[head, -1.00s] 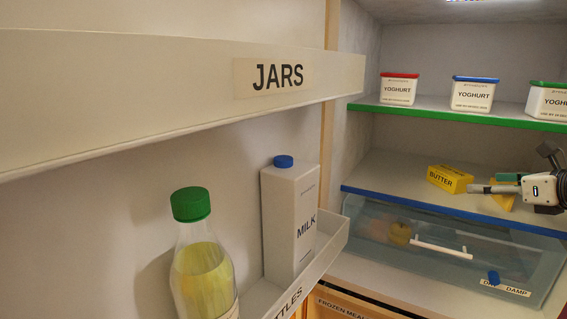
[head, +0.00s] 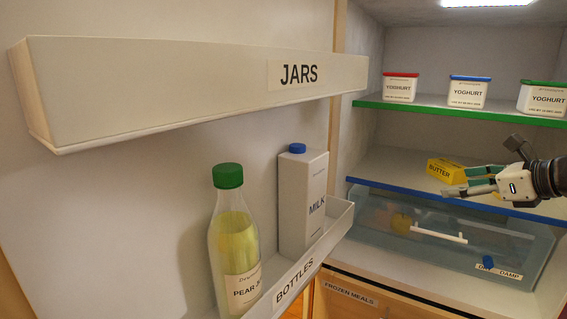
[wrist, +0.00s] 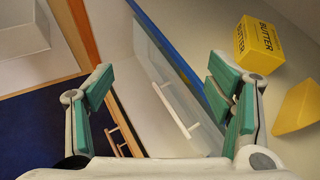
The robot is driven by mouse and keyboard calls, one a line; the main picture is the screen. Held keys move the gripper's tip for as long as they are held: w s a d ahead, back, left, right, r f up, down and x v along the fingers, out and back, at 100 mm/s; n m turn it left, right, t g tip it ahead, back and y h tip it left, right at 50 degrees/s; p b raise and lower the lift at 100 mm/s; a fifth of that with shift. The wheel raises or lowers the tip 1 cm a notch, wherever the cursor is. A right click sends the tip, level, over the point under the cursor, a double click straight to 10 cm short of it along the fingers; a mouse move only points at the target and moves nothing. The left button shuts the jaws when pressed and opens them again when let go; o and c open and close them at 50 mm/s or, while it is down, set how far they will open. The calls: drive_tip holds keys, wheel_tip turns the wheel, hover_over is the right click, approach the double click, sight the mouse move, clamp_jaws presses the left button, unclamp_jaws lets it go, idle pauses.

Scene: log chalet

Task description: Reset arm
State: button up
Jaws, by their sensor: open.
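My gripper (head: 468,182) is open and empty at the right of the head view, in front of the blue-edged middle shelf (head: 395,165) of the fridge. In the wrist view its green-padded fingers (wrist: 165,92) stand wide apart with nothing between them. A yellow butter pack (head: 445,171) sits on that shelf, behind and a little above the fingertips in the head view. The butter (wrist: 258,45) also shows in the wrist view, beyond the right finger and apart from it. A yellow wedge (wrist: 297,106) lies beside it; my gripper hides it in the head view.
Below the shelf is a clear drawer (head: 380,228) with a white handle (head: 438,235). Yoghurt tubs (head: 468,92) stand on the green-edged shelf above. The open door at left carries a jars rack (head: 200,90), and a bottles rack (head: 320,250) with a milk carton (head: 303,205) and juice bottle (head: 233,250).

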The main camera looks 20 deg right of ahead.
drive_tip(key=s+a+n+g+y, duration=0.3)
drive_tip(key=a+n+g+y, duration=0.3)
drive_tip(key=a+n, duration=1.7)
drive_tip(key=s+a+f+n+g+h, duration=0.35)
drive_tip(key=s+a+n, duration=0.2)
drive_tip(key=s, duration=0.35)
drive_tip(key=s+a+f+n+g+h, duration=0.25)
drive_tip(key=s+a+n+h, duration=0.2)
drive_tip(key=s+a, duration=0.4)
wheel_tip(320, 180, up, 16)
drive_tip(key=d+t+y+p, duration=0.1)
drive_tip(key=t+p, duration=0.2)
drive_tip(key=p, duration=1.2)
drive_tip(key=shift+s+r+t, duration=0.2)
drive_tip(key=shift+s+t, duration=0.1)
drive_tip(key=shift+s, duration=0.05)
drive_tip(key=shift+d, duration=0.1)
